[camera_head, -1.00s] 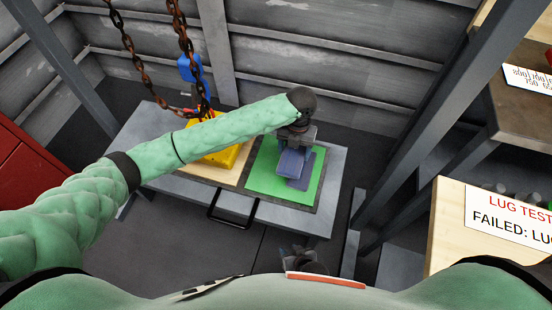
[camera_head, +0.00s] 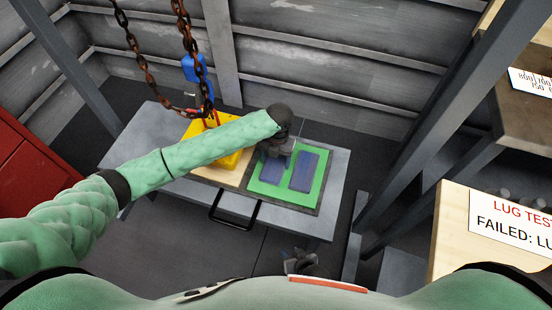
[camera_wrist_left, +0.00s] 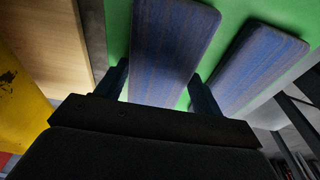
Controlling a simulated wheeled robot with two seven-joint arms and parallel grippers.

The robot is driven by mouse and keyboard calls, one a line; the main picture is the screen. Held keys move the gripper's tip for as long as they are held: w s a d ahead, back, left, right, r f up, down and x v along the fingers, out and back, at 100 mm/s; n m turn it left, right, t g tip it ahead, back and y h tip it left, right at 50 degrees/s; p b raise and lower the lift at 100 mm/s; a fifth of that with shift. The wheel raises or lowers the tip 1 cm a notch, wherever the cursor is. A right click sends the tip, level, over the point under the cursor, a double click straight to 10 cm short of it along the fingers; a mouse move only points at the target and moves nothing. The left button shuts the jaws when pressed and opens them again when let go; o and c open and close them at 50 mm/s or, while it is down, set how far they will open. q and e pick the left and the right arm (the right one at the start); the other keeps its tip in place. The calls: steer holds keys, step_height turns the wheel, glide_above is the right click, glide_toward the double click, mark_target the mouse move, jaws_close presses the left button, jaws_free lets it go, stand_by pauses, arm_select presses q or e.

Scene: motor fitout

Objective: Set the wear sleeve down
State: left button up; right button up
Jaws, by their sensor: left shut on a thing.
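My left gripper (camera_head: 275,151) is above the left part of the green mat (camera_head: 312,204) and is shut on a blue, flat, oblong wear sleeve (camera_head: 272,171). In the left wrist view the held sleeve (camera_wrist_left: 168,52) lies between the two fingers (camera_wrist_left: 160,85). I cannot tell whether it touches the mat. A second, similar blue sleeve (camera_head: 304,172) lies on the mat to its right, with a green gap between them; it also shows in the left wrist view (camera_wrist_left: 258,68). My right gripper (camera_head: 300,262) is low in the head view, away from the mat, its jaws unclear.
The mat is on a grey table (camera_head: 333,170) with a black handle (camera_head: 232,217) at its front. A wooden board (camera_head: 206,173) and a yellow block (camera_head: 231,160) are left of the mat. A rusty chain (camera_head: 188,40) hangs over the table. A metal post (camera_head: 440,105) stands to the right.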

arm_select(q)
steer(key=o, duration=1)
steer(key=shift+w+d+r, duration=0.1)
steer(key=shift+w+r, duration=0.2)
steer(key=shift+r, duration=1.7)
steer(key=shift+w+d+r, duration=0.1)
steer(key=shift+w+r, duration=0.15)
steer(key=shift+r, duration=1.8)
steer(key=shift+w+d+r, duration=0.1)
steer(key=shift+w+r, duration=0.2)
steer(key=shift+r, duration=1.7)
steer(key=shift+f, duration=0.1)
